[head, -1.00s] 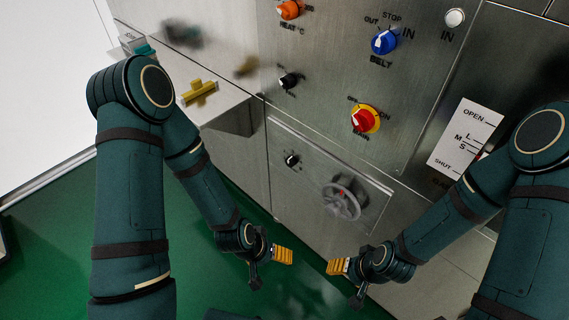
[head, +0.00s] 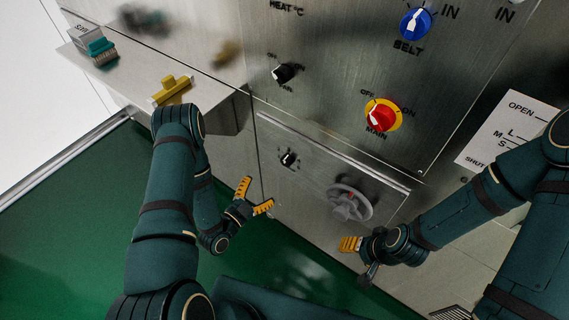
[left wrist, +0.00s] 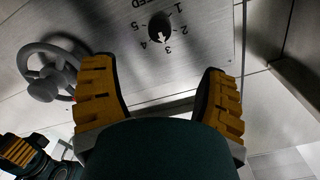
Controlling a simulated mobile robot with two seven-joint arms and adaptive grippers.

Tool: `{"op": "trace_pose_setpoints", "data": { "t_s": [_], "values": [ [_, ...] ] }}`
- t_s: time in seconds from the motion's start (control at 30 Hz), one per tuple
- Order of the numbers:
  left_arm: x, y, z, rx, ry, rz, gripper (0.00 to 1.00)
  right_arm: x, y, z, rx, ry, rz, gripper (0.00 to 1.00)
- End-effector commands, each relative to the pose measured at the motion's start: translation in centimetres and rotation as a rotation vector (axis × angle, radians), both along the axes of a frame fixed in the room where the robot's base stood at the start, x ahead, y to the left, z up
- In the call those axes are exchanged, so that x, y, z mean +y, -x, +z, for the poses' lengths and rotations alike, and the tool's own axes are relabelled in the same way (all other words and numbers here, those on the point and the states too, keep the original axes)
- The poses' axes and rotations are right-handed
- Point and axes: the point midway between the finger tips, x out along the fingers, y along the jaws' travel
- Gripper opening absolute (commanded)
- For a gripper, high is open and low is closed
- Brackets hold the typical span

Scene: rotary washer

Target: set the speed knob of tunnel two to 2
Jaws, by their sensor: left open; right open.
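The small black speed knob (head: 289,159) sits on the lower steel panel, left of the grey handwheel. In the left wrist view the knob (left wrist: 160,28) appears upside down, ringed by the numbers 1 to 5. Its pale mark faces the lower part of the picture, near 3 and 4; I cannot tell exactly which. My left gripper (head: 256,197) is open and empty, below and left of the knob and apart from it. In the left wrist view its yellow fingers (left wrist: 160,92) are spread wide below the knob. My right gripper (head: 350,244) is open below the handwheel.
The grey handwheel (head: 350,202) sticks out right of the knob. Above are another black knob (head: 284,73), the red and yellow main switch (head: 382,114) and the blue belt knob (head: 416,22). A steel ledge at left holds a yellow handled item (head: 173,90) and a teal brush (head: 101,48).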

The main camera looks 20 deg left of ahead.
Motion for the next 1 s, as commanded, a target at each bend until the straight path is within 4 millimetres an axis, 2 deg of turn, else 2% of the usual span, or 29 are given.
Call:
{"op": "trace_pose_setpoints", "data": {
  "t_s": [0.17, 0.6, 0.8, 1.0],
  "values": [
    [-0.9, -2.2, 0.1, -0.006, 0.001, -0.004, 0.74, 0.0, -0.1, -0.4, -0.002, 0.000, -0.001, 0.62],
    [-3.7, -10.0, 0.0, -0.004, 0.001, -0.001, 0.74, 0.0, -0.3, -1.6, -0.008, 0.001, -0.002, 0.62],
    [-4.4, -12.1, 0.0, -0.002, 0.002, 0.000, 0.74, 0.0, -0.4, -1.9, -0.009, 0.001, -0.002, 0.62],
    [-4.6, -12.7, 0.1, -0.001, 0.002, 0.000, 0.74, -0.1, -0.4, -1.9, -0.010, 0.001, -0.003, 0.62]
  ]
}}
